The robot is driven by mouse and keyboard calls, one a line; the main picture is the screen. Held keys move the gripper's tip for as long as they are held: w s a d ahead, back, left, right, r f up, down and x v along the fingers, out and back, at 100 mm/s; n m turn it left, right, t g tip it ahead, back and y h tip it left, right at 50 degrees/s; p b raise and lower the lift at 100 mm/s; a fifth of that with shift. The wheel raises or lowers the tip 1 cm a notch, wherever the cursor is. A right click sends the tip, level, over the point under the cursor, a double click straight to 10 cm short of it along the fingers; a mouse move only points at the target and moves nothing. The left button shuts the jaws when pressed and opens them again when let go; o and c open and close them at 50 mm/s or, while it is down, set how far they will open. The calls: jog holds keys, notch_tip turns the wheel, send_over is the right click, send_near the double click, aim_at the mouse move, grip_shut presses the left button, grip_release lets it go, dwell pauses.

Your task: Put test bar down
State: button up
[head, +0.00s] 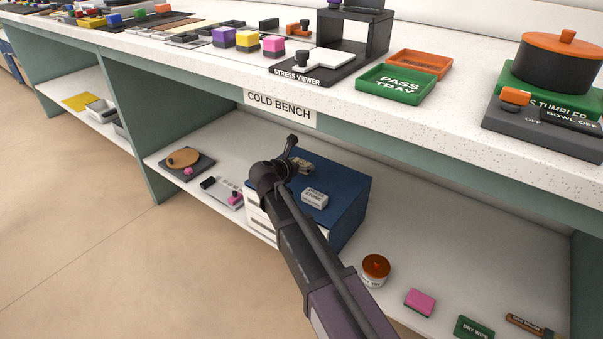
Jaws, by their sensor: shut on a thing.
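My gripper (289,158) is at the end of my dark arm, in front of the lower shelf under the cold bench. It is over the left part of a blue drawer box (345,196). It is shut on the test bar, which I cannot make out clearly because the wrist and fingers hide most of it. A small beige-grey piece shows just right of the fingers. I cannot tell whether it is held or lies on the box.
A grey labelled stone (315,198) lies on the blue box. Above, the white bench (440,120) carries a stress viewer (312,68) and green pass tray (396,85).

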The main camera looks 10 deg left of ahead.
jog(key=shift+f+b, duration=0.85)
jog(key=shift+f, duration=0.3)
jog(key=shift+f, duration=0.2)
jog(key=o, duration=0.9)
jog(key=shift+c, duration=0.2)
jog(key=shift+r, duration=0.1)
jog(key=shift+r, duration=0.15)
jog(key=shift+s+a+r, duration=0.1)
jog(key=shift+s, duration=0.1)
jog(key=p+v, duration=0.4)
jog(key=v, duration=0.5)
jog(key=shift+s+a+r, duration=0.1)
jog(key=shift+s+r, duration=0.15)
jog(key=shift+s, duration=0.05)
jog(key=shift+p+v, duration=0.35)
jog(key=shift+v, duration=0.55)
jog(key=shift+a+f, duration=0.1)
jog(key=shift+f, duration=0.05)
